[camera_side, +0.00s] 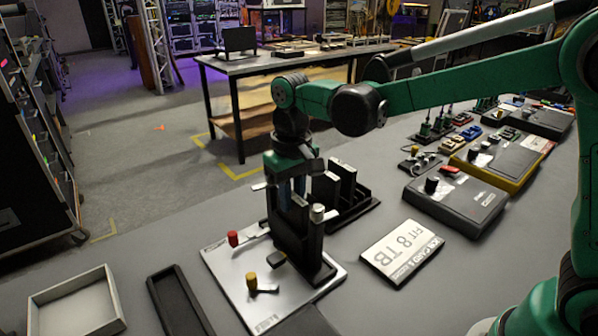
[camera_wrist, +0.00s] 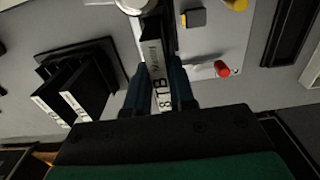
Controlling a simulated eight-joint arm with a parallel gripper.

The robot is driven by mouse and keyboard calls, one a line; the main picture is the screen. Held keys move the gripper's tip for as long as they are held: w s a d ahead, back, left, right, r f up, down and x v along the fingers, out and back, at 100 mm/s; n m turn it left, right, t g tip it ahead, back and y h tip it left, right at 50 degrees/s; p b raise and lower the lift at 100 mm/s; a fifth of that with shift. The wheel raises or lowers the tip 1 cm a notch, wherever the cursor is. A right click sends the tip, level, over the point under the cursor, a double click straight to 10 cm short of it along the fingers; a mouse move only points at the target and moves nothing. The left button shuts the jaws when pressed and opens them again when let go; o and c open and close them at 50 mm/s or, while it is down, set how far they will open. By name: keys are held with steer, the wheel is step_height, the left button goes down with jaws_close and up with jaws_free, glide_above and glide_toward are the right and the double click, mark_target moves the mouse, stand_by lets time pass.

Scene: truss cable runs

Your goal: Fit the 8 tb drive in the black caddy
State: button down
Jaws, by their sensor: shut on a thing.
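My gripper (camera_side: 292,195) points down over the silver plate (camera_side: 225,262) and is shut on a dark drive. In the wrist view the drive's white edge label (camera_wrist: 161,92), reading 8 TB, shows between the two fingers (camera_wrist: 160,86). The black caddy (camera_side: 318,268) stands upright on the plate, directly below the gripper. A silver-topped knob (camera_side: 317,211) is beside it. Drive and caddy are both dark and overlap in the side view, so I cannot tell how deep the drive sits, if at all.
A black rack (camera_side: 357,208) with other upright drives (camera_side: 341,180) stands close behind. The plate has a red knob (camera_side: 233,238) and a yellow knob (camera_side: 251,280). A "FIT 8 TB" card (camera_side: 402,253) lies to the right. A pale tray (camera_side: 75,302) and black tray (camera_side: 178,302) lie front left.

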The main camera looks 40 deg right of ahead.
steer(key=shift+f, duration=0.2)
steer(key=shift+f, duration=0.5)
steer(key=shift+c, duration=1.7)
jaws_free()
steer(key=shift+r, duration=3.75)
